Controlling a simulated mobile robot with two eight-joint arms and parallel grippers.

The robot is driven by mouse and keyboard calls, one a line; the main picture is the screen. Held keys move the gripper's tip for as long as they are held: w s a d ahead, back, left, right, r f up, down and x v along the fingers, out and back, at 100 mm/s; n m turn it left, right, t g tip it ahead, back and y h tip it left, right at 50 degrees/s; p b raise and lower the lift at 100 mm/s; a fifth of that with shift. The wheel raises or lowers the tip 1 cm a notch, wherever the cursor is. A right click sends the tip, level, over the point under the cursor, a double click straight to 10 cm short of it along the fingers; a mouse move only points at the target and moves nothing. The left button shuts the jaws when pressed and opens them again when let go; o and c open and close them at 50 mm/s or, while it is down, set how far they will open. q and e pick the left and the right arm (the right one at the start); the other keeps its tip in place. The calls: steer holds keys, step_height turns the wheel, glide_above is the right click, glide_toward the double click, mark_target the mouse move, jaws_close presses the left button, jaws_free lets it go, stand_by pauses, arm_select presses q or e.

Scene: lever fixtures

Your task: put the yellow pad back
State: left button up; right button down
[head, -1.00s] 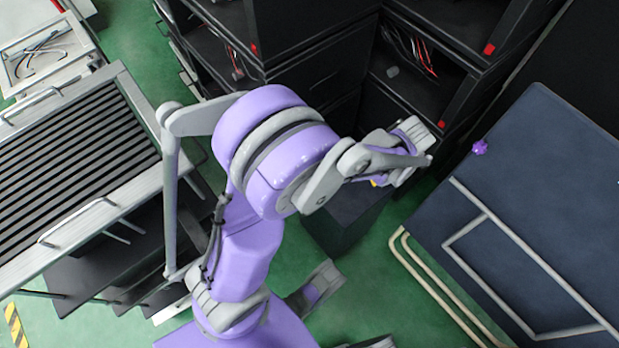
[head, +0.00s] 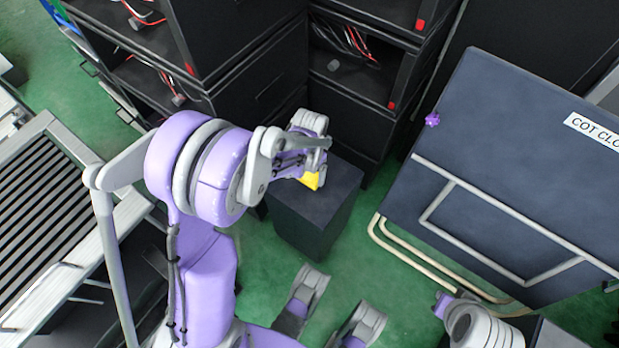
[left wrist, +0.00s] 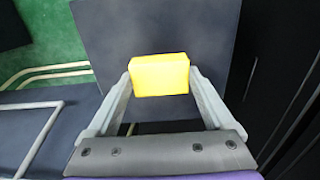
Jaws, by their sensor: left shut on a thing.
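The yellow pad (head: 312,180) is a small block held in my left gripper (head: 314,172). In the left wrist view the pad (left wrist: 160,75) sits between the two fingertips of the left gripper (left wrist: 160,84), which are shut on it. The pad is over the top of a dark box-like stand (head: 338,190), whose flat top (left wrist: 150,30) fills the background behind it. I cannot tell how far the pad is above that top, or whether they touch. My right gripper does not show clearly; only part of the right arm shows at the lower right of the head view.
Black cabinets (head: 365,125) with red-cornered open shelves stand behind the stand. A large dark folded cot panel (head: 500,165) with pale tubes and a purple knob (head: 432,119) is at right. A slatted metal bench (head: 45,200) is at left. Green floor shows between.

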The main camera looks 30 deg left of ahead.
mark_target(309, 175)
arm_select(q)
step_height(309, 175, down, 3)
steer(key=shift+f+b, duration=0.15)
steer(key=shift+b, duration=0.3)
steer(key=o, duration=1.1)
steer(key=shift+c, duration=0.2)
